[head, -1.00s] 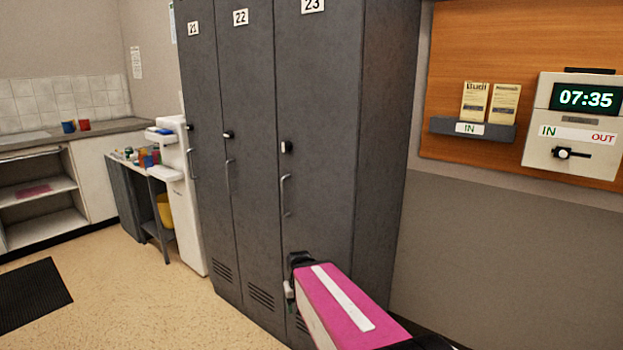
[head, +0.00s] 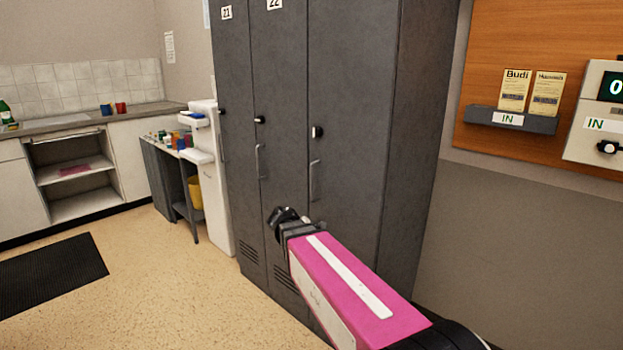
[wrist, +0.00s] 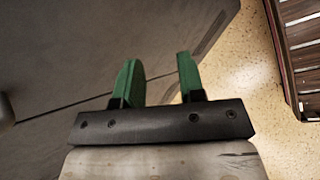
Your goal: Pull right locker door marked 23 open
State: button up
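The right locker door (head: 352,110) is dark grey and looks flush with its neighbours, so it appears shut. Its number plate is out of view at the top now. The door has a small lock knob (head: 316,132) and a vertical bar handle (head: 315,181). My gripper (head: 280,215) is in front of the lockers, below and left of this handle in the head view, apart from it. In the wrist view its green fingers (wrist: 158,76) are spread with nothing between them. A grey locker surface (wrist: 70,50) lies beyond them.
Locker doors 21 (head: 232,100) and 22 (head: 278,90) stand to the left. A white water-cooler-like unit (head: 212,175) and a small side table (head: 165,150) are farther left. A slatted dark wooden thing (wrist: 302,50) shows at the wrist view's right. Floor (head: 150,270) before the lockers is clear.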

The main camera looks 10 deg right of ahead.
jog(key=w+a+r+n+t+h, duration=0.25)
jog(key=a+r+n+h, duration=0.2)
jog(key=r, duration=0.55)
jog(key=w+a+r+n+t+h, duration=0.25)
jog(key=w+a+r+n, duration=0.2)
jog(key=r, duration=0.55)
jog(key=x, duration=0.6)
jog(key=s+x, duration=0.1)
jog(key=x, duration=0.3)
jog(key=shift+d+f, duration=0.15)
jog(key=shift+f, duration=0.1)
grip_shut()
